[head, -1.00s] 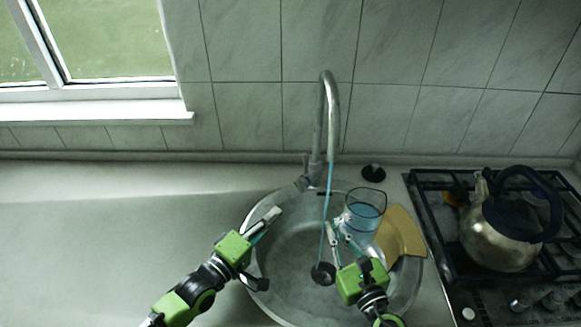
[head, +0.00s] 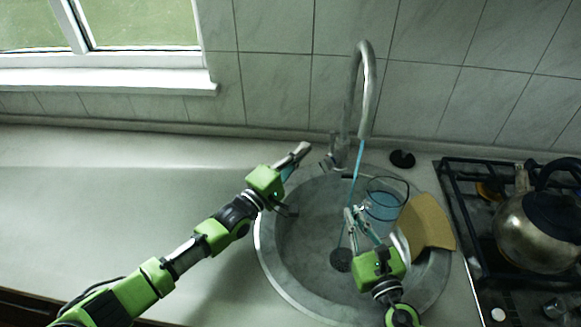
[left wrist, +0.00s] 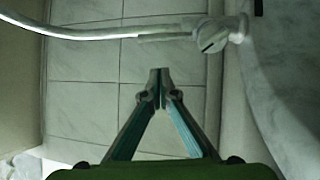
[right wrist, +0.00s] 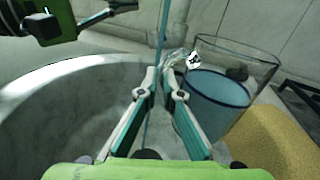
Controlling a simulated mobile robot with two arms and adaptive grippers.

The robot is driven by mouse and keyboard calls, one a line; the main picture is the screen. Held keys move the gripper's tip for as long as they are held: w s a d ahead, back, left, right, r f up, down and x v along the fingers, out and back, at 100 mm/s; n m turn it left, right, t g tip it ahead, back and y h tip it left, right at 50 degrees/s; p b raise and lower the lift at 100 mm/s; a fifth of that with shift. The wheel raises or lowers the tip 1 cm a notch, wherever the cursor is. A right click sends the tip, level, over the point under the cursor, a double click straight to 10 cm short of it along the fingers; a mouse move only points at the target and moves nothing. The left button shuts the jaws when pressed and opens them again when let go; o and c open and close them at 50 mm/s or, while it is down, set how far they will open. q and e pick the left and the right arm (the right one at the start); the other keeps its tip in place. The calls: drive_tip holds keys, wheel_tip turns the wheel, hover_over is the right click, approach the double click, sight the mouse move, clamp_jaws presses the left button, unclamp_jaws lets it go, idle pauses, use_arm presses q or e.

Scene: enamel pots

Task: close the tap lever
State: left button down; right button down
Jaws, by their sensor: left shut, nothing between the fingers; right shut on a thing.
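The metal tap (head: 364,85) stands behind the sink, and a thin blue water stream (head: 358,160) falls from its spout. Its small lever (head: 329,158) is low on the left side of the tap. My left gripper (head: 303,149) is shut and empty, a little left of the lever. In the left wrist view, the tap (left wrist: 215,36) lies just beyond the shut fingertips (left wrist: 160,74), apart from them. My right gripper (right wrist: 162,82) is shut on the handle of a clear jug (right wrist: 214,92) holding blue water. The stream passes beside the jug.
The round sink (head: 268,255) has a dark drain (head: 341,260). A kettle (head: 535,230) stands on the hob at the right. The counter (head: 90,200) at left is clear.

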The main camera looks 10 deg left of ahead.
sight(332, 144)
drive_tip(key=shift+w+r+p, duration=0.1)
drive_tip(key=shift+r+p, duration=0.15)
drive_tip(key=shift+p, duration=0.1)
drive_tip(key=shift+r, duration=0.1)
use_arm(q)
drive_tip(key=d, duration=0.1)
drive_tip(key=w+d, duration=0.1)
drive_tip(key=d, duration=0.2)
drive_tip(key=shift+w+d+r, duration=0.3)
drive_tip(key=shift+w+r, duration=0.05)
drive_tip(key=shift+r, duration=0.1)
